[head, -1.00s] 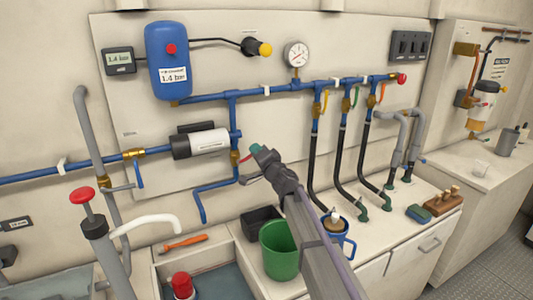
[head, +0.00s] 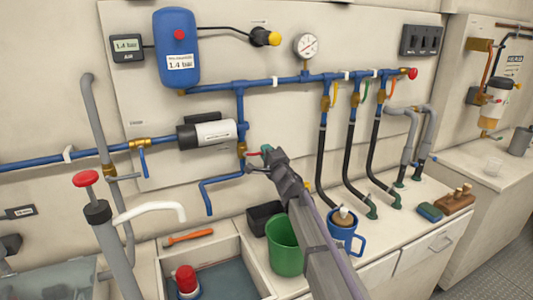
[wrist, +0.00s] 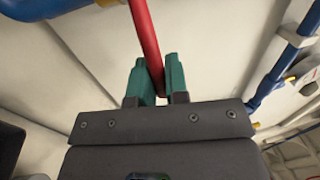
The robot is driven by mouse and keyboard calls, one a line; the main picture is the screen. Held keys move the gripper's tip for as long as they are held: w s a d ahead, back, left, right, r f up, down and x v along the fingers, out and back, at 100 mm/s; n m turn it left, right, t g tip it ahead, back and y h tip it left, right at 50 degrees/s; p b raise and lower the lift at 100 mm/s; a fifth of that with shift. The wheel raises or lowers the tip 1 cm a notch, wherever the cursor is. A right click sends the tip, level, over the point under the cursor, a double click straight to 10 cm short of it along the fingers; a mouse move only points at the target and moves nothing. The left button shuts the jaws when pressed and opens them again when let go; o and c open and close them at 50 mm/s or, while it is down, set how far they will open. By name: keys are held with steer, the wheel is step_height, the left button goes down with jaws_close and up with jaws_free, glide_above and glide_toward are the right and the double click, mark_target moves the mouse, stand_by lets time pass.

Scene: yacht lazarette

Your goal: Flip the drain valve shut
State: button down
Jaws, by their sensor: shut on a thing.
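The drain valve is a brass body (head: 241,149) on the blue pipe that drops from the main line, right of the white pump. Its red lever (head: 253,154) points right, roughly level, toward my gripper (head: 267,151). In the wrist view the red lever (wrist: 145,35) runs down between the two green fingertips of my gripper (wrist: 157,75). The valve body is not clearly visible in the wrist view.
The white pump (head: 207,134) is left of the valve. A green bucket (head: 284,245), black box (head: 262,217) and blue mug (head: 345,232) stand below on the counter. Black hoses (head: 322,170) hang to the right. The wall panel around the valve is flat.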

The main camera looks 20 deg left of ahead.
steer(key=c, duration=1.4)
jaws_free()
steer(key=b+v, duration=0.2)
steer(key=v, duration=0.8)
steer(key=shift+s+d+f, duration=0.1)
steer(key=shift+s+d, duration=0.15)
